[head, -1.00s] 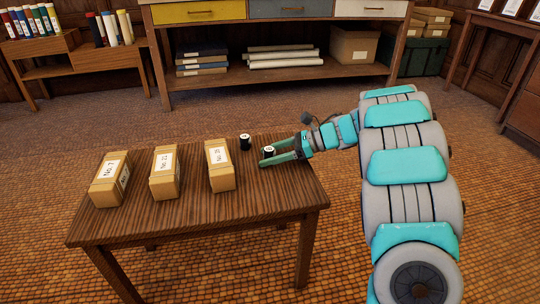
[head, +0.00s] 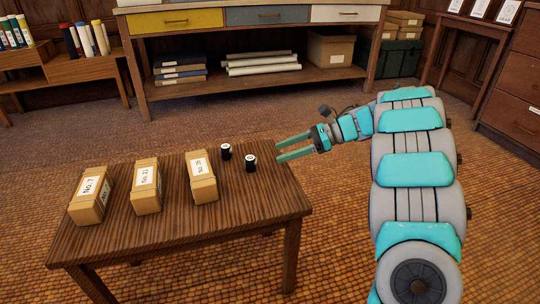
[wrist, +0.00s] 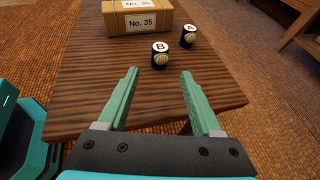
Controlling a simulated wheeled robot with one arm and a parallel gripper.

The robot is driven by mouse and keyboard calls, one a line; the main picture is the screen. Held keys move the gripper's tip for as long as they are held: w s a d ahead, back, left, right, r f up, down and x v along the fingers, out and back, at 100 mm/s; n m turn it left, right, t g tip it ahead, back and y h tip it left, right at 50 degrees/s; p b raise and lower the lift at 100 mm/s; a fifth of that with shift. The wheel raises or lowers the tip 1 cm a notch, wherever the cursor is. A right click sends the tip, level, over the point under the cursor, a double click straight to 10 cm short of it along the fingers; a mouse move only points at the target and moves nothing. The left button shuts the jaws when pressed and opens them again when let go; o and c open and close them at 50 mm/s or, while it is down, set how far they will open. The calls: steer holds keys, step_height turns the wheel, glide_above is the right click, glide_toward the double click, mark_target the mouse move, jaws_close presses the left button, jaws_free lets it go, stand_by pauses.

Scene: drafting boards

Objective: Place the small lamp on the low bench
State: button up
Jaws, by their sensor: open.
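The low bench (head: 130,237) is a dark wooden table. Two small black cylinders with white tops stand upright on it, near its right end. One, marked B (wrist: 160,58), is nearer my gripper; it also shows in the head view (head: 251,165). The other, marked A (wrist: 188,39), stands behind it and also shows in the head view (head: 226,153). Each has a pale round patch on its side; I cannot tell whether either is the small lamp. No other lamp is in view. My gripper (head: 279,152) is open and empty, right of cylinder B, its fingers (wrist: 159,74) pointing toward it.
Three tan boxes stand on the bench, No. 7 (head: 90,197), No. 21 (head: 146,189) and No. 35 (head: 202,180). A drawer unit (head: 260,86) with rolls and boxes stands behind. The bench's front strip is clear, and open floor lies between.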

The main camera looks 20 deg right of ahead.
steer(key=shift+s+d+r, duration=0.25)
steer(key=shift+d, duration=0.35)
steer(key=w+r+m+t+h, duration=0.3)
steer(key=w+r+m+t, duration=0.35)
steer(key=w, duration=0.25)
steer(key=w+d+r+m+t+h, duration=0.2)
steer(key=d+r+m+t+h, duration=0.15)
steer(key=r+m, duration=0.3)
steer(key=w+d+r+m+t+h, duration=0.2)
steer(key=d+r+m+t+h, duration=0.1)
steer(key=r+m+h, duration=0.4)
steer(key=s+d+f+m+g+h, duration=0.2)
steer(key=s+f+m+g+h, duration=0.15)
steer(key=s+m, duration=0.55)
steer(key=s+d+f+m+g+h, duration=0.25)
steer(key=s+f+m, duration=0.35)
steer(key=m, duration=0.4)
steer(key=s+a+f+m+g+y, duration=0.2)
steer(key=s+a+f+m+g, duration=0.2)
steer(key=s, duration=0.9)
steer(key=s+a+f+m+g+y, duration=0.2)
steer(key=s+a+f+m+g, duration=0.2)
steer(key=s+a, duration=0.6)
steer(key=s+a+f+m+g+y, duration=0.2)
steer(key=s+a+f+m+g, duration=0.2)
steer(key=s, duration=1.1)
steer(key=a+f, duration=0.3)
steer(key=f, duration=0.1)
steer(key=shift+s+a, duration=0.35)
steer(key=shift+y, duration=0.25)
